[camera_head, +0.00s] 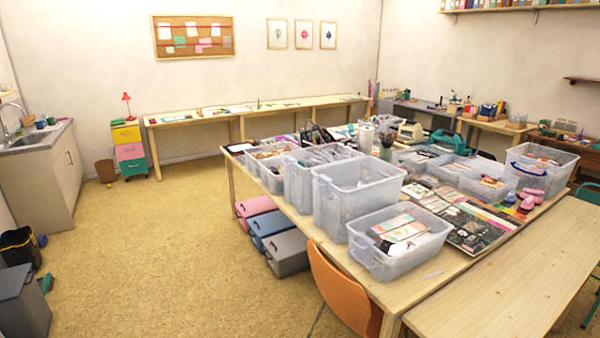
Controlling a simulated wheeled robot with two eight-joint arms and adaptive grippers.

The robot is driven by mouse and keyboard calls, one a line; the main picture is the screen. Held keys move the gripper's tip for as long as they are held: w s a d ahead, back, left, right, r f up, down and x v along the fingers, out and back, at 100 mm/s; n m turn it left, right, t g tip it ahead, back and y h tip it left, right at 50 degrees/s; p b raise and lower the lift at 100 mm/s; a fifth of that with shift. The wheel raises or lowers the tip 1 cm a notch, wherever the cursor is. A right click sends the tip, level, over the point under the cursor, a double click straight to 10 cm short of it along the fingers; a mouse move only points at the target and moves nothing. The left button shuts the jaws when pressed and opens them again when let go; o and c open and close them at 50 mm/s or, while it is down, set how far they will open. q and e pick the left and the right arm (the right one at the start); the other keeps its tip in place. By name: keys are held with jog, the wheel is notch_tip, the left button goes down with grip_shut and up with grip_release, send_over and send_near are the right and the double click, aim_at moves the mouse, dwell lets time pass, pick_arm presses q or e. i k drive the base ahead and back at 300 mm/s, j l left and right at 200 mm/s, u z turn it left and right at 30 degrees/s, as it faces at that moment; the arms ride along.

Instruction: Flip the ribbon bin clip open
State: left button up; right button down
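Several clear plastic bins stand on the large wooden table (395,290). A tall open bin (357,200) is near the table's middle, and a low open bin (400,255) with papers in it is at the near side. A clear bin with a blue handle or clip (530,168) stands at the right. I cannot tell which of these is the ribbon bin, and no ribbon or clip is clearly visible. Neither of my grippers is in view.
An orange chair (340,292) stands at the table's near edge. Pink, blue and grey boxes (287,250) sit on the floor under the left side. A grey bin (22,302) is at the lower left. The floor (160,255) left of the table is open.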

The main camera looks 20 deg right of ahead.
aim_at(322, 181)
jog(key=i+l, duration=0.3)
jog(key=i, duration=0.15)
jog(key=i+l+u, duration=0.15)
jog(key=i+l, duration=0.15)
jog(key=i, duration=0.15)
